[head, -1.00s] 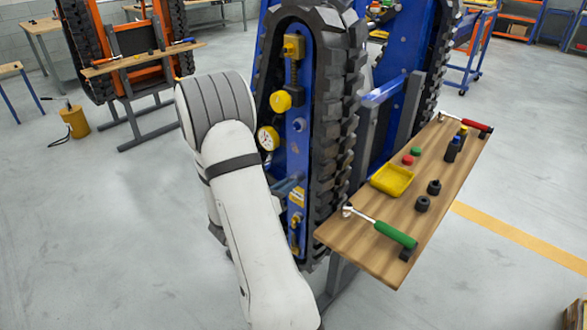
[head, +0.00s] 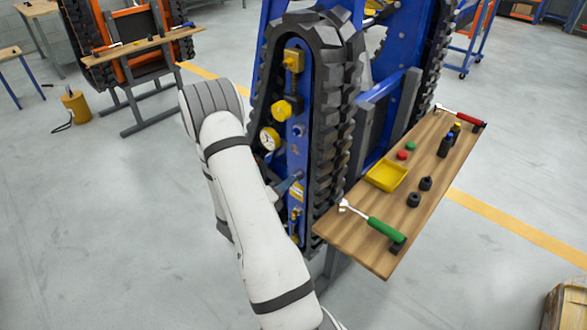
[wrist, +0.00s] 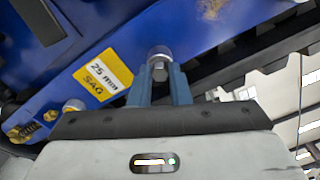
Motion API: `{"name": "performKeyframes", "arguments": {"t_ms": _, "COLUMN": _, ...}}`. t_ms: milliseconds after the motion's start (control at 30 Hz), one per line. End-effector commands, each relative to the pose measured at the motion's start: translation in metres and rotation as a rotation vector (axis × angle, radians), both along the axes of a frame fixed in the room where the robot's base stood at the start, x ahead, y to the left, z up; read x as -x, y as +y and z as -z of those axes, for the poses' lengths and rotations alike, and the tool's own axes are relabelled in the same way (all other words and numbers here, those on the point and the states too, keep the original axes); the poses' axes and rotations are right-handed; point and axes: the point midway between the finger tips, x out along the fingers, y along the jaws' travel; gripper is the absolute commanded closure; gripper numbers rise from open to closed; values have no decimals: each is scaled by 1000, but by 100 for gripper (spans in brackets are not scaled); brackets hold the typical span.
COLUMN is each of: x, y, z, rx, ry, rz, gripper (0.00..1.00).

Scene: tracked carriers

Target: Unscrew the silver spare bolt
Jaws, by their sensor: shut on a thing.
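A silver bolt (wrist: 160,55) stands out from the blue side frame (wrist: 205,30) of the carrier. In the wrist view my gripper (wrist: 161,80) has its two blue-grey fingers closed on either side of the bolt's hex end. The bolt meets the blue frame with no clear gap. In the head view my gripper (head: 289,183) is at the frame just above the yellow label (head: 297,192), and the bolt is too small to make out there. The label (wrist: 103,74), reading "25 mm SAG", is left of the fingers in the wrist view.
Another silver fitting (wrist: 73,105) and a brass fitting (wrist: 28,130) are lower left in the wrist view. The black track (head: 338,130) runs close beside the frame. A wooden shelf (head: 350,250) with a green-handled wrench (head: 385,230) and yellow tray (head: 386,175) stands right.

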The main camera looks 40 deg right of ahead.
Motion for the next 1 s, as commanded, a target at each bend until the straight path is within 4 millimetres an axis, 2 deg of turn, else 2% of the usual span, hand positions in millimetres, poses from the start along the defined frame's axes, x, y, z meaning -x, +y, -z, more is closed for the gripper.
{"name": "performKeyframes", "arguments": {"t_ms": 100, "x": 1, "y": 0, "z": -1, "rx": 6, "ry": 67, "rz": 1, "gripper": 100}}
{"name": "performKeyframes", "arguments": {"t_ms": 367, "x": 0, "y": -1, "z": 0, "rx": 7, "ry": 72, "rz": 2, "gripper": 100}}
{"name": "performKeyframes", "arguments": {"t_ms": 467, "x": 0, "y": -1, "z": -3, "rx": 11, "ry": 122, "rz": 2, "gripper": 100}}
{"name": "performKeyframes", "arguments": {"t_ms": 900, "x": 1, "y": 0, "z": -4, "rx": 60, "ry": 763, "rz": 1, "gripper": 100}}
{"name": "performKeyframes", "arguments": {"t_ms": 1000, "x": 1, "y": 0, "z": -2, "rx": 69, "ry": 865, "rz": 1, "gripper": 100}}
